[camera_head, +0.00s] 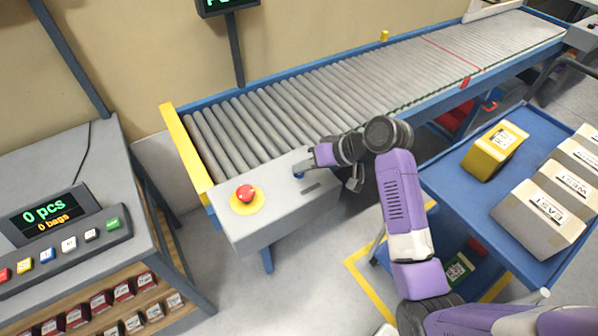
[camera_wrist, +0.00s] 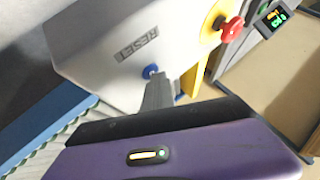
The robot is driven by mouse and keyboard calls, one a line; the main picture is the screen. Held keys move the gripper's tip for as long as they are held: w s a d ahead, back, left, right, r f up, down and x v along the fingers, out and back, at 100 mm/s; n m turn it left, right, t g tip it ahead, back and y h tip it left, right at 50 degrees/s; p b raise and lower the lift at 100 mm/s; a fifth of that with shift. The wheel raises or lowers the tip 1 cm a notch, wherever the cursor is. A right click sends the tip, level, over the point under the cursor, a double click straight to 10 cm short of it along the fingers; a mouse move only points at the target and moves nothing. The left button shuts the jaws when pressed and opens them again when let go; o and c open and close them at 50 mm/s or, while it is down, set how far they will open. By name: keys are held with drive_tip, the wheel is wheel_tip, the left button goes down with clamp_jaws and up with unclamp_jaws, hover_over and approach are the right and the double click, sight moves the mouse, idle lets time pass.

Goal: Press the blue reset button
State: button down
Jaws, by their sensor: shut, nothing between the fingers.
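The blue reset button (camera_wrist: 151,71) is on the light grey control box (camera_wrist: 90,60) at the conveyor's end, next to a dark RESET label (camera_wrist: 139,47). In the head view the blue button (camera_head: 299,175) shows partly behind my gripper. My gripper (camera_head: 303,167) is shut and empty, with its fingers pointing at the button. In the wrist view the shut fingertips (camera_wrist: 155,82) are right at the button and overlap its lower edge. I cannot tell whether they touch it or press it in.
A red emergency button (camera_head: 245,193) on a yellow disc sits left on the same box. The roller conveyor (camera_head: 310,95) runs behind. A blue cart (camera_head: 440,178) with boxes stands right. A counter console (camera_head: 60,240) is on the left table.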

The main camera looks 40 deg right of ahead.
sight(303, 175)
idle(0.3)
drive_tip(key=shift+r+p, duration=0.8)
drive_tip(key=shift+p, duration=0.15)
drive_tip(key=shift+r, duration=0.1)
wheel_tip(303, 175, up, 5)
drive_tip(key=p, duration=0.5)
idle(0.5)
